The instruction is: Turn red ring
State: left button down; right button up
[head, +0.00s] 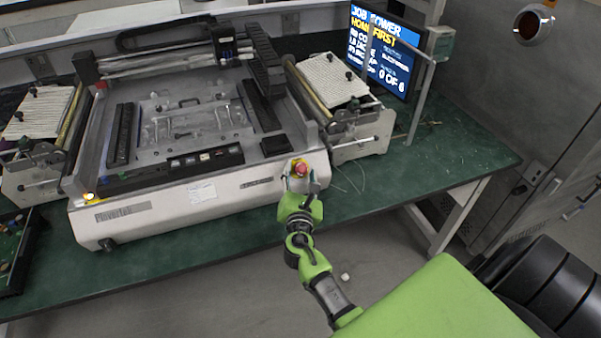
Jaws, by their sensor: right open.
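A red knob, the red ring (302,169), sits on a yellow base on the front right corner of the grey machine (220,185). My right gripper (300,183) is at the front of the machine, just below the red ring in the picture. Its fingers are open, one on each side of the ring's lower part. I cannot tell whether they touch it. My left gripper is not in view.
The machine stands on a green table (440,165). A screen (385,50) with text stands at the back right behind a thin metal frame. White feeder units flank the machine. Bare green tabletop lies to the right. A small white object (345,277) lies on the floor.

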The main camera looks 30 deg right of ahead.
jog(key=f+v, duration=0.1)
jog(key=v, duration=1)
jog(key=shift+s+a+r, duration=0.2)
jog(key=shift+r, duration=0.3)
